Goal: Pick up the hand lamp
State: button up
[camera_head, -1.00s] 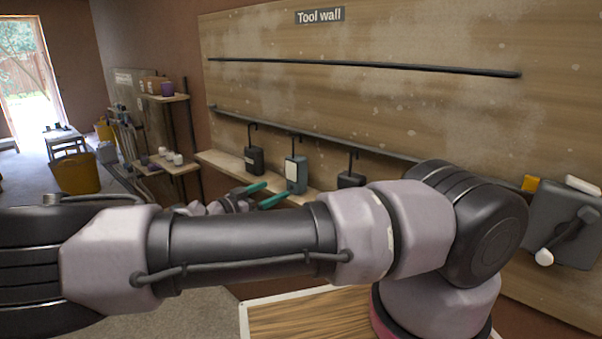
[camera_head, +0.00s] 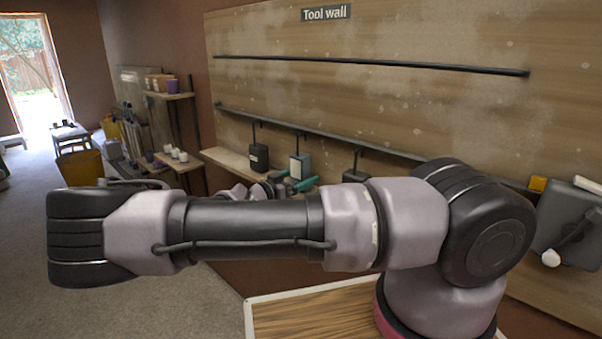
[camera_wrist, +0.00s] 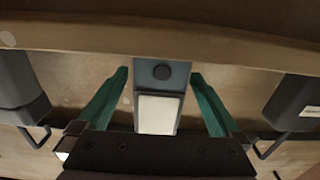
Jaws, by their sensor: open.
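A blue-grey hand lamp with a white panel (camera_head: 301,165) hangs from a hook on the lower rail of the tool wall. In the wrist view the lamp (camera_wrist: 158,114) stands between the two green fingers of my gripper (camera_wrist: 159,74), with a gap on each side. A round dark knob shows above its white panel. My gripper (camera_head: 291,181) is open with nothing clamped, close in front of the lamp's lower part. My forearm and fingers cover part of the area below the lamp in the head view.
A dark hanging item (camera_head: 259,157) is left of the lamp and another (camera_head: 355,176) is right; both also flank it in the wrist view. A wooden shelf (camera_head: 228,160) runs along the wall below. Open floor (camera_head: 30,230) lies to the left.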

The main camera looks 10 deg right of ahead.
jog(key=shift+c, duration=0.3)
grip_shut()
jog(key=shift+r, duration=0.1)
